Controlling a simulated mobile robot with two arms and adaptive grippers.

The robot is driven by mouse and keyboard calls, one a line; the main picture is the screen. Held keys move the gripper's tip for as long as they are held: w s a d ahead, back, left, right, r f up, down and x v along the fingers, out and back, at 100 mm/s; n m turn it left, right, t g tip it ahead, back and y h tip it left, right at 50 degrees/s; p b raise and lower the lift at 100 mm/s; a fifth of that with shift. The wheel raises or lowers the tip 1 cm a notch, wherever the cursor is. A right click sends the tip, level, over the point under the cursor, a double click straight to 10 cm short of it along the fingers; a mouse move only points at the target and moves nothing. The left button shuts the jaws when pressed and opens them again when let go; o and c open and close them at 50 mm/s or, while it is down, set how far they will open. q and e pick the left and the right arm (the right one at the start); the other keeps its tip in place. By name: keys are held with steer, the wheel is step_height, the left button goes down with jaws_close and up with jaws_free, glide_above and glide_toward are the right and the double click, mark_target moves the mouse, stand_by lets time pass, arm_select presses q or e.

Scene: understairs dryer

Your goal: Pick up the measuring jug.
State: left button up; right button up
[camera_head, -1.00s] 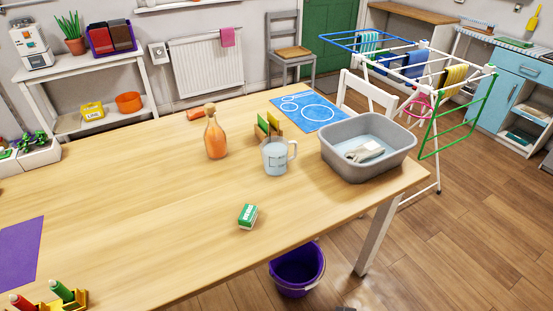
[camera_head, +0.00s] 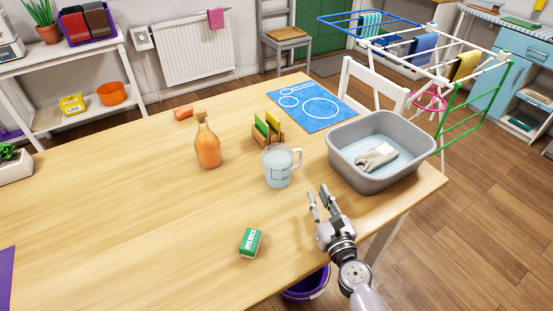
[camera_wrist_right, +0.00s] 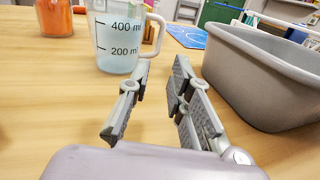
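The measuring jug (camera_head: 277,168) is clear with dark markings and pale blue contents. It stands upright on the wooden table, its handle toward the right. My right gripper (camera_head: 318,201) is open and empty, in front of the jug and to its right, with a gap between them. In the right wrist view the jug (camera_wrist_right: 117,38) is ahead, beyond the left finger, its handle above the space between the fingers. The right gripper's two fingers (camera_wrist_right: 158,98) are spread apart there. My left gripper is not in view.
A grey basin (camera_head: 374,181) holding a cloth is close on the right of my gripper. An orange bottle (camera_head: 207,142) stands left of the jug and a rack (camera_head: 266,133) behind it. A green box (camera_head: 250,242) lies in front. The table's left part is mostly clear.

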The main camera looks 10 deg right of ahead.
mark_target(301, 159)
steer(key=w, duration=0.3)
steer(key=shift+a+r, duration=0.1)
steer(key=shift+r, duration=0.25)
steer(key=w, duration=0.3)
steer(key=shift+w+a+f, duration=0.1)
steer(key=shift+w+f, duration=0.05)
steer(key=shift+w, duration=0.2)
steer(key=w, duration=0.4)
steer(key=shift+w+a+f, duration=0.1)
steer(key=shift+w+f, duration=0.05)
steer(key=shift+w, duration=0.1)
steer(key=w, duration=0.2)
steer(key=w+b, duration=0.1)
steer(key=w, duration=0.1)
steer(key=shift+w+f, duration=0.2)
steer(key=shift+w, duration=0.15)
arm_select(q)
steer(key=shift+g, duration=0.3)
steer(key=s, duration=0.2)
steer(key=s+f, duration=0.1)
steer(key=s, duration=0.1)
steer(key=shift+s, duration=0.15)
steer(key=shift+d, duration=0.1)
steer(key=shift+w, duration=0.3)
arm_select(e)
jaws_close()
